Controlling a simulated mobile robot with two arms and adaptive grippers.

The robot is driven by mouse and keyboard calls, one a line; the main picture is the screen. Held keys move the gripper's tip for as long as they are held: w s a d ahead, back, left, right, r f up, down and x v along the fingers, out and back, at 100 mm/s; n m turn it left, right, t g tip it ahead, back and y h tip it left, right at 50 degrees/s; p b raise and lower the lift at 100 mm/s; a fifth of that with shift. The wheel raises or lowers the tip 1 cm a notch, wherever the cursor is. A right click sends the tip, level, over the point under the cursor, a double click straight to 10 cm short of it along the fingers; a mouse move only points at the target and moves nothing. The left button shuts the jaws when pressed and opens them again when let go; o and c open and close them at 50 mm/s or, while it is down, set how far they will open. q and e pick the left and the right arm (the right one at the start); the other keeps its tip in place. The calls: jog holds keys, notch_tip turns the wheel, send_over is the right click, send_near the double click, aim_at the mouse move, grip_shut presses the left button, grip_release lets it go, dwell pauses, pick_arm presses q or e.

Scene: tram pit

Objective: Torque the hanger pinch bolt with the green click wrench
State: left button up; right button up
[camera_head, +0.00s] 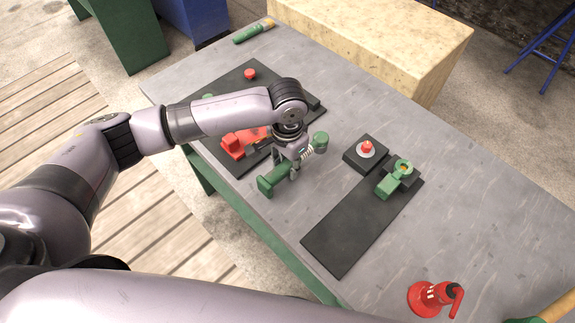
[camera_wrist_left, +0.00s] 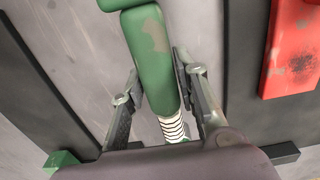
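The green click wrench (camera_head: 272,181) is near the middle of the bench, with a green grip at one end, a pale banded section and a round green head (camera_head: 320,141) at the other. My left gripper (camera_head: 292,152) is over its middle. I cannot tell if the wrench is clear of the bench. A green clamp-like fixture (camera_head: 388,187) with an orange centre stands on a dark plate at right; I cannot make out the pinch bolt. My right gripper is out of view.
The dark plate (camera_head: 345,235) lies on the grey bench. A black box (camera_head: 352,157) with a red knob is beside the fixture. Red blocks (camera_head: 232,147) sit on a dark board at left. A red tool (camera_head: 428,298) stands at front right.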

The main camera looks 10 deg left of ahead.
pick_arm(q)
grip_shut()
dwell(0.4)
